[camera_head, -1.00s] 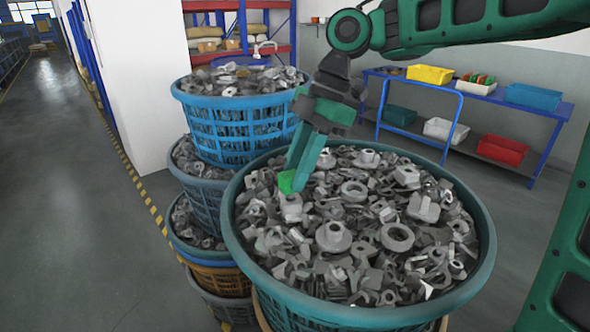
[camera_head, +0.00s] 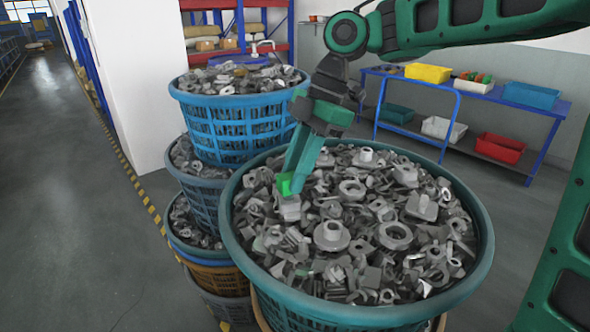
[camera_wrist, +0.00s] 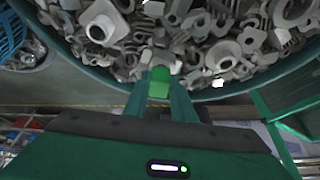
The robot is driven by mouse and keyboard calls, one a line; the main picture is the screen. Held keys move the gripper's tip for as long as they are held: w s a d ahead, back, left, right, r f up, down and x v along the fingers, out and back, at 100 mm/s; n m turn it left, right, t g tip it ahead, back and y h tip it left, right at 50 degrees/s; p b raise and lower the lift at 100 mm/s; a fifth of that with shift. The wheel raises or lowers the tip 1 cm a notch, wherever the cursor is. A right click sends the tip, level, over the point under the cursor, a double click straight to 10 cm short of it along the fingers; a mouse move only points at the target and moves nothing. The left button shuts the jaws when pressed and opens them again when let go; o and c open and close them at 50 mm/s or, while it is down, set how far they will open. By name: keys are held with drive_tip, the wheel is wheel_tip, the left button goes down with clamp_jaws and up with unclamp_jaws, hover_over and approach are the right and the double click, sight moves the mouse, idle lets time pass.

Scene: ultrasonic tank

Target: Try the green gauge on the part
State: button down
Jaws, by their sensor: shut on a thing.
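The green gauge (camera_head: 285,186) is a small bright green block between the fingertips of my gripper (camera_head: 294,182). My gripper is shut on it; the gauge also shows in the wrist view (camera_wrist: 159,78). A grey metal part (camera_head: 290,209) with a blocky body is directly below the gauge, at the left side of the teal basket (camera_head: 232,215). The gauge looks to be at or very close to the part's top. I cannot tell whether they touch or whether the gauge fits over it. The part shows only partly past the gauge in the wrist view.
The teal basket is heaped with loose grey metal parts around the gripper. A blue basket (camera_head: 232,133) of similar parts tops a stack behind left. A blue bench (camera_head: 480,92) with coloured bins stands at the back right. The floor at left is clear.

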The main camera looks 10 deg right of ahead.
drive_tip(key=shift+f, duration=0.8)
idle(1.4)
drive_tip(key=shift+r, duration=0.1)
drive_tip(key=shift+r, duration=2.2)
drive_tip(key=shift+r, duration=2.05)
